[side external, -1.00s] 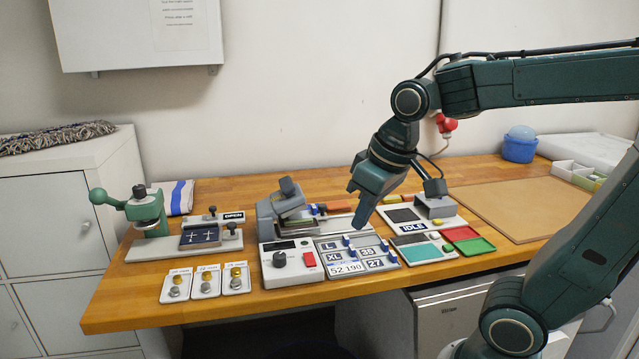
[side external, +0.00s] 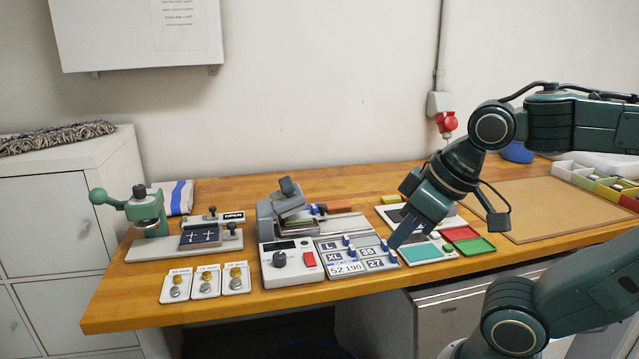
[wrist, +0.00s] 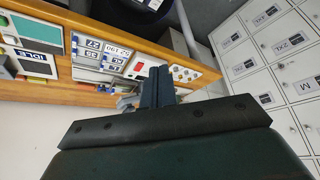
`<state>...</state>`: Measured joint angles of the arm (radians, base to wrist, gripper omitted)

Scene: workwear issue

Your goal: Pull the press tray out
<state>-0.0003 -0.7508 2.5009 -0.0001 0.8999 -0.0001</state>
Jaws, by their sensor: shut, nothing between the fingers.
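The grey press (side external: 285,205) stands open on the bench at mid-picture, its upper jaw raised and tilted. A flat grey tray-like slide (side external: 345,228) extends to the right of it; I cannot tell how far it is out. My gripper (side external: 393,246) is shut and empty, pointing down at the right edge of the size-label panel (side external: 351,268), right of and apart from the press. In the wrist view the shut fingers (wrist: 157,86) show at centre and partly hide the bench; the press is mostly hidden behind them.
A control box (side external: 293,276) with a knob and red button stands before the press. A green hand press (side external: 140,208) and button trays (side external: 206,282) lie left. The IDLE unit (side external: 420,250) and red and green trays (side external: 474,246) lie right. A brown board (side external: 545,210) is bare.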

